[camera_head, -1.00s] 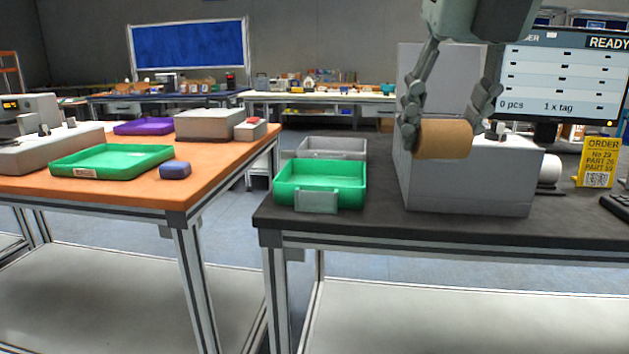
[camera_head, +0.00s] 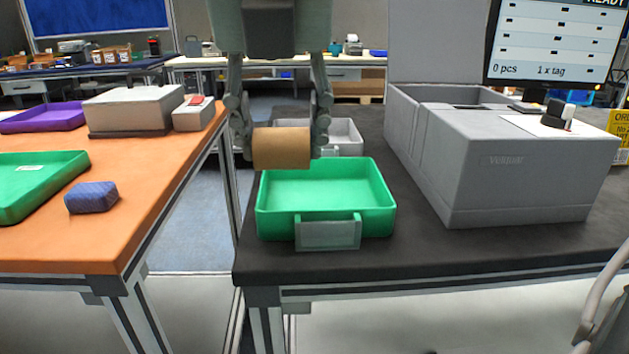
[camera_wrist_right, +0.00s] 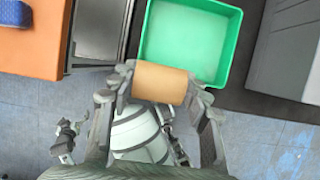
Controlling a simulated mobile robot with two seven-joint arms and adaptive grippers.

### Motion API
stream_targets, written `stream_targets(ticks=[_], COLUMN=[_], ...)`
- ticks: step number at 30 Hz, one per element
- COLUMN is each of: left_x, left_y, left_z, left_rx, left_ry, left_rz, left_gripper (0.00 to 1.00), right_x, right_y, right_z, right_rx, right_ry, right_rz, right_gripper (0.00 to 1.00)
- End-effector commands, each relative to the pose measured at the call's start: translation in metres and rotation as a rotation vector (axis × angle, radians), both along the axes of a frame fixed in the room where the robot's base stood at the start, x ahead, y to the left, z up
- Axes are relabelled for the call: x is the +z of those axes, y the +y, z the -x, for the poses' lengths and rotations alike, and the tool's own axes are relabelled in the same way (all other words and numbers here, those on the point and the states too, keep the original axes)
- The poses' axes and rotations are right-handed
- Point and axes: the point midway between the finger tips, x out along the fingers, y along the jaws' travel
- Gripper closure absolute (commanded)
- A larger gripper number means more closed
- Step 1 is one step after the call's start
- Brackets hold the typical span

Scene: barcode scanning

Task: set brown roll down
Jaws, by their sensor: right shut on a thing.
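My right gripper (camera_head: 281,140) is shut on the brown roll (camera_head: 282,148), which lies sideways between its fingers. The roll also shows in the right wrist view (camera_wrist_right: 160,83). In the head view the roll hangs in the air and overlaps the back left of the green tray (camera_head: 285,228). In the right wrist view it covers part of the near rim of that tray (camera_wrist_right: 228,50). The tray looks empty. A dark jointed part at the lower left of the right wrist view may be my left gripper (camera_wrist_right: 66,140); its jaws are unclear.
A grey tray (camera_head: 347,132) stands behind the green one. A large grey box (camera_head: 510,180) stands to the right on the dark table (camera_head: 420,250). The orange table (camera_head: 130,215) on the left bears a blue block (camera_head: 92,197) and another green tray (camera_head: 30,185).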

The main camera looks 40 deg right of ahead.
Motion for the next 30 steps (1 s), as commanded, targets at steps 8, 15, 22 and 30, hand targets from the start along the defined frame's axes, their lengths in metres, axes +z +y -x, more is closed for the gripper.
stream_targets(ticks=[8, 15, 22, 30], left_x=[-0.020, -0.028, -0.032, -0.042], left_y=[-0.003, -0.002, -0.003, -0.002], left_z=[0.004, -0.007, -0.007, -0.002], left_rx=[0.001, -0.001, -0.004, -0.005], left_ry=[0.019, 0.007, 0.006, 0.025], left_rz=[0.014, 0.017, 0.021, 0.020], left_gripper=[0.00, 0.00, 0.00, 0.00], right_x=[-0.037, -0.054, -0.084, -0.094], right_y=[-0.056, -0.080, -0.081, -0.081], right_z=[-0.028, -0.041, -0.041, -0.041], right_rx=[-0.001, 0.001, 0.001, -0.001], right_ry=[0.005, 0.002, 0.004, -0.002], right_rz=[-0.006, -0.001, -0.001, -0.001], right_gripper=[0.72, 0.72, 0.72, 0.72])
